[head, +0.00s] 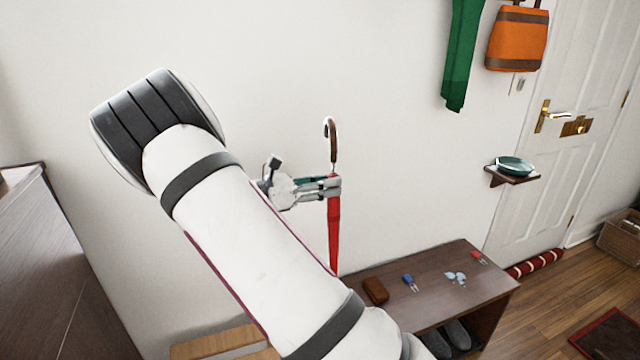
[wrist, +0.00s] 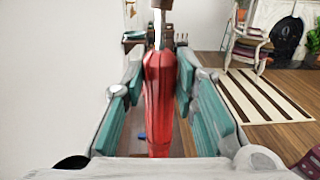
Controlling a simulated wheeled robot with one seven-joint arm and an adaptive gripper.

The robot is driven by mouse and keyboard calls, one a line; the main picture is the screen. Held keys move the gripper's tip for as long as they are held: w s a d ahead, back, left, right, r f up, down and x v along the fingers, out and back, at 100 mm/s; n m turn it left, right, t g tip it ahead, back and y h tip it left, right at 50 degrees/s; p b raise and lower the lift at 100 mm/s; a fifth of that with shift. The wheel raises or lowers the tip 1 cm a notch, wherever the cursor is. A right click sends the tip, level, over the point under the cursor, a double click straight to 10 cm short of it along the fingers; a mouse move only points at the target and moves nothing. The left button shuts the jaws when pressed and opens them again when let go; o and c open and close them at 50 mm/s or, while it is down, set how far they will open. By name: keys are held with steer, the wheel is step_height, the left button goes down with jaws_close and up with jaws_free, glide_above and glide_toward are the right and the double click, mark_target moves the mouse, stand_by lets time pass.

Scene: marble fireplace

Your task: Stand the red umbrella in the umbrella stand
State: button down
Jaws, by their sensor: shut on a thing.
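The red umbrella (head: 334,232) hangs upright in the head view, with its brown crook handle (head: 331,135) at the top. My gripper (head: 332,188) is shut on its upper part, just below the handle. In the wrist view the red umbrella (wrist: 159,100) lies between the teal pads of my gripper (wrist: 160,108). The umbrella's lower end is hidden behind my arm in the head view. I cannot make out the umbrella stand in either view.
A dark wooden bench (head: 440,285) holds a brown wallet (head: 376,291) and small items, with shoes beneath. A wall shelf (head: 513,176) carries a teal dish (head: 514,166). A wooden cabinet (head: 50,270) stands left. A striped rug (wrist: 262,98) lies on the floor.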

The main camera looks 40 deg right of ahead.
step_height(320, 180, down, 42)
steer(key=b, duration=2.6)
steer(key=shift+f+b, duration=0.15)
steer(key=shift+b, duration=0.15)
stand_by(0.4)
steer(key=c, duration=1.2)
jaws_free()
steer(key=v, duration=1.2)
